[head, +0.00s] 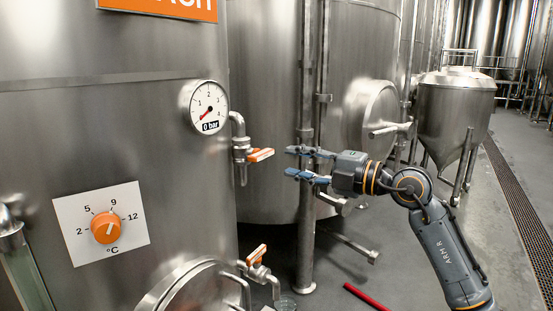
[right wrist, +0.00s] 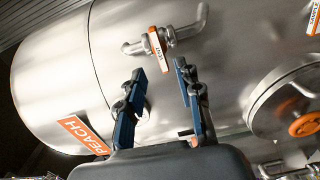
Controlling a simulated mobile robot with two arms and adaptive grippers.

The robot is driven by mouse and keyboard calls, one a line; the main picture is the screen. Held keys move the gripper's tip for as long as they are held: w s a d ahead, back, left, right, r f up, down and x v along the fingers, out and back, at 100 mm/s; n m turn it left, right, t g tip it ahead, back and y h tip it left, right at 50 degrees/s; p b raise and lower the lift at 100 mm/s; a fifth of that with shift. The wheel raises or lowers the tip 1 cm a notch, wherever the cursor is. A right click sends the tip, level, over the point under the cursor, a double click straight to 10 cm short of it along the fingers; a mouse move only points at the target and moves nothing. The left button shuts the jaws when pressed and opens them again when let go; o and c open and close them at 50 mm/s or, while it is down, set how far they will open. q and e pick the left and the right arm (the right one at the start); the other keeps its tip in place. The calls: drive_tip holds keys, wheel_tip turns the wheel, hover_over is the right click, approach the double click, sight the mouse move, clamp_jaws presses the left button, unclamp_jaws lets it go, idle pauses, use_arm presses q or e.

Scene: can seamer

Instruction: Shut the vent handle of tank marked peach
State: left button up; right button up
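The peach tank (head: 90,130) is the big steel tank at the left in the head view; its orange sign (head: 165,8) is cut off at the top. In the right wrist view the sign (right wrist: 84,135) reads PEACH. The orange vent handle (head: 261,155) sticks out sideways from a valve on the vertical pipe at the tank's right side. In the right wrist view the vent handle (right wrist: 157,50) carries a VENT label and lies just beyond the fingertips. My right gripper (head: 291,161) is open and empty, apart from the handle, to its right. My left gripper is not in view.
A gauge (head: 208,106) reading 0 bar sits left of the vent valve. A lower orange valve handle (head: 257,254) and a temperature dial (head: 106,227) are on the same tank. A vertical steel post (head: 305,230) stands behind my right gripper. A second tank (head: 265,100) stands behind.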

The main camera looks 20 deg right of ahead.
drive_tip(key=shift+v, duration=1.25)
